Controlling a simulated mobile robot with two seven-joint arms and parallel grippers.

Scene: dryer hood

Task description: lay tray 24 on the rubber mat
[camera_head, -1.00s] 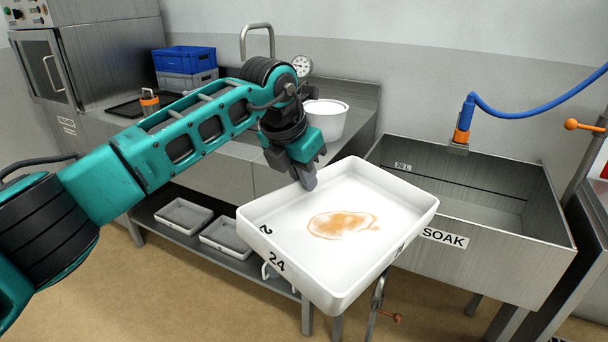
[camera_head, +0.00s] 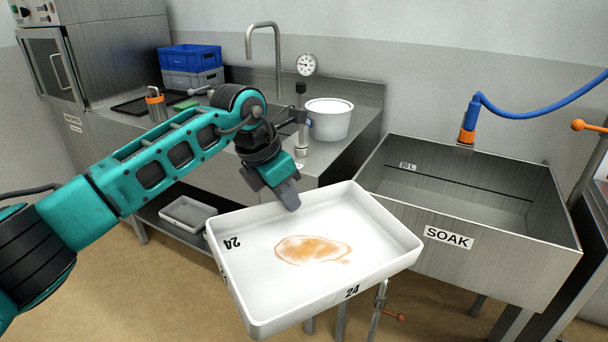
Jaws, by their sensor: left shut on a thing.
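Tray 24 (camera_head: 385,232) is a white shallow tray with "24" printed on its walls and an orange-brown stain on its floor. My left gripper (camera_head: 289,200) is shut on the tray's far rim and holds it in the air, slightly tilted, in front of the counter and the soak sink. The fingertips partly hide the gripped rim. A dark flat piece on the counter at the left, which looks like the rubber mat (camera_head: 130,105), is partly hidden by items and my left arm. My right gripper is not in view.
The soak sink (camera_head: 490,262) stands at the right, with a blue hose (camera_head: 530,110) above it. A white bucket (camera_head: 328,122), a gauge (camera_head: 306,65) and a tall faucet (camera_head: 278,50) stand on the counter. Blue and grey crates (camera_head: 192,65) are behind. A grey tray (camera_head: 188,213) lies on the lower shelf.

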